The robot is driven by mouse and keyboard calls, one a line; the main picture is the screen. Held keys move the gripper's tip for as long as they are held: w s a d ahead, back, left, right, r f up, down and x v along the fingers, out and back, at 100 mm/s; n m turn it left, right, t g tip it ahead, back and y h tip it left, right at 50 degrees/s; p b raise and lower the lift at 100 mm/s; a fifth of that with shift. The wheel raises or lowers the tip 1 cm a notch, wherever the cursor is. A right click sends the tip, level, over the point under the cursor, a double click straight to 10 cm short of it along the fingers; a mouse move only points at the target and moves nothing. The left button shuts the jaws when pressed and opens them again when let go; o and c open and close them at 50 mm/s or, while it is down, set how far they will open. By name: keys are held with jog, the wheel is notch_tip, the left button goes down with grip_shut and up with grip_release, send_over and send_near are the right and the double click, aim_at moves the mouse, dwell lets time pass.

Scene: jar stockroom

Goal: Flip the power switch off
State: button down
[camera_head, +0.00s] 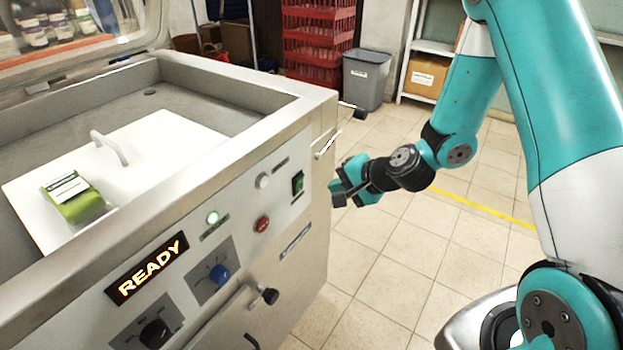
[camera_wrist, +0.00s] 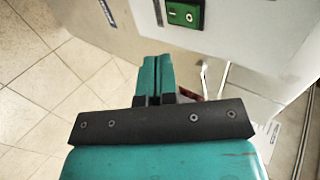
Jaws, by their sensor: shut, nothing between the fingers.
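The power switch, a green rocker (camera_head: 298,183), is on the right part of the machine's front panel. In the wrist view the green switch (camera_wrist: 184,13) shows at the top, with "I" and "O" marks on its face. My gripper (camera_head: 336,190) is to the right of the switch in the head view, apart from the panel. In the wrist view my gripper's fingers (camera_wrist: 153,75) are together and empty, pointing toward the panel below the switch. I cannot tell which way the rocker is tilted.
The machine (camera_head: 320,130) has a "READY" display (camera_head: 147,268), a lit green lamp (camera_head: 212,217), a red button (camera_head: 262,224), knobs and levers. Its open basin holds a white plate with a green packet (camera_head: 80,207).

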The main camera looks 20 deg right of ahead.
aim_at(302, 183)
jog(key=w+a, duration=0.1)
jog(key=w+a+f+p, duration=0.1)
jog(key=w, duration=0.1)
jog(key=w+a, duration=0.1)
jog(key=shift+w+a+f, duration=0.2)
jog(key=shift+w+f, duration=0.05)
jog(key=shift+f, duration=0.15)
jog(key=shift+w+a+p, duration=0.4)
jog(key=shift+w, duration=0.2)
